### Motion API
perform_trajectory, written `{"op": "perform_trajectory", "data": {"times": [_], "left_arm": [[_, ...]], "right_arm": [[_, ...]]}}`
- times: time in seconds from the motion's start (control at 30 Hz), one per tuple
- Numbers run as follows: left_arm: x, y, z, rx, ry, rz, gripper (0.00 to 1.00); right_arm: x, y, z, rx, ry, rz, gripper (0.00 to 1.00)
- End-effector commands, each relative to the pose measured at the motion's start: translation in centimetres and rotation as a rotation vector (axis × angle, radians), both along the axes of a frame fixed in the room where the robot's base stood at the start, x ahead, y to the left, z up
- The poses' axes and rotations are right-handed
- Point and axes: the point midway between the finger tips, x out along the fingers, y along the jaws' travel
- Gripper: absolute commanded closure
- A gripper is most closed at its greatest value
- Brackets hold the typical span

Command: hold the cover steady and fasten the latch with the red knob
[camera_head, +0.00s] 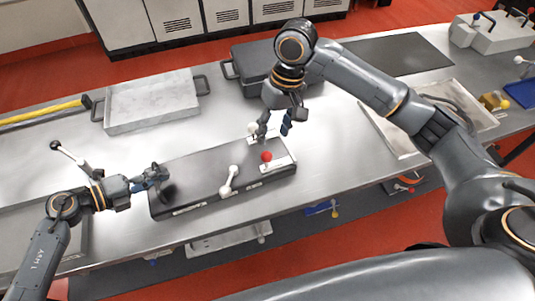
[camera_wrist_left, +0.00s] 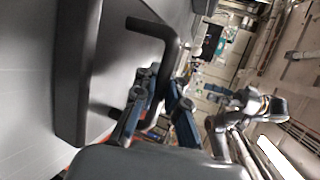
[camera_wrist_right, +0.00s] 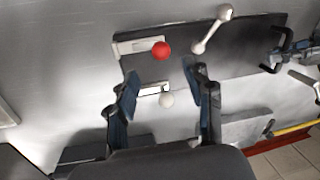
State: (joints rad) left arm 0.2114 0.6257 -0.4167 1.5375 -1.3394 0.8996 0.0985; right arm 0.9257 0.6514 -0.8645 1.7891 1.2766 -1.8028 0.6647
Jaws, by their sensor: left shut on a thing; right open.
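The dark, flat cover (camera_head: 200,168) lies on the metal bench. The red knob (camera_head: 266,156) sits at a pale latch plate (camera_head: 277,167) near the cover's right end; it also shows in the right wrist view (camera_wrist_right: 161,49). My left gripper (camera_head: 160,175) is at the cover's left end, shut on its black bar handle (camera_wrist_left: 152,30). My right gripper (camera_head: 278,127) is open just behind the right end, above the bench. In the right wrist view a white knob (camera_wrist_right: 166,99) appears between its fingers, and the red knob lies beyond the fingertips.
A white-knobbed lever (camera_head: 229,180) stands near the cover's front edge, left of the red knob. A grey metal tray (camera_head: 150,103) and a dark case (camera_head: 255,62) lie behind. A shallow tray (camera_head: 470,92) is at right. Bare bench lies between the grey tray and cover.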

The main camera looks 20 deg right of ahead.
Motion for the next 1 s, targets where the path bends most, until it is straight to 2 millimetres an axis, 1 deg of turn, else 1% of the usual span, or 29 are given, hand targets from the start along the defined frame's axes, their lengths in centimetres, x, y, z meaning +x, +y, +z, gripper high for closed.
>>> {"op": "perform_trajectory", "data": {"times": [0.03, 0.2, 0.3, 0.43, 0.6, 0.87, 0.9, 0.97, 1.0], "left_arm": [[-0.3, 0.2, -0.9, 0.012, 0.013, 0.000, 1.00], [-0.3, 0.2, -0.8, 0.012, 0.013, 0.000, 1.00], [-0.3, 0.2, -0.8, 0.012, 0.013, 0.001, 1.00], [-0.3, 0.2, -0.8, 0.012, 0.013, 0.001, 1.00], [-0.3, 0.3, -0.8, 0.012, 0.013, 0.001, 1.00], [-0.3, 0.3, -0.8, 0.012, 0.013, 0.001, 1.00], [-0.3, 0.3, -0.8, 0.012, 0.013, 0.001, 1.00], [-0.3, 0.3, -0.8, 0.012, 0.013, 0.001, 1.00], [-0.3, 0.3, -0.8, 0.012, 0.013, 0.001, 1.00]], "right_arm": [[-0.2, 0.2, -1.2, -0.001, 0.006, 0.001, 0.48], [-0.3, 0.9, -4.7, 0.000, 0.004, 0.001, 0.48], [-0.4, 1.2, -6.4, 0.000, 0.002, 0.000, 0.48], [-0.4, 1.5, -8.1, 0.000, 0.000, 0.000, 0.48], [-0.4, 1.7, -9.2, 0.001, -0.001, 0.001, 0.48], [-0.4, 1.7, -9.3, 0.001, -0.002, 0.001, 0.48], [-0.4, 1.7, -9.3, 0.001, -0.002, 0.001, 0.50], [-0.4, 1.7, -9.3, 0.001, -0.002, 0.001, 0.63], [-0.4, 1.7, -9.3, 0.001, -0.002, 0.001, 0.71]]}}
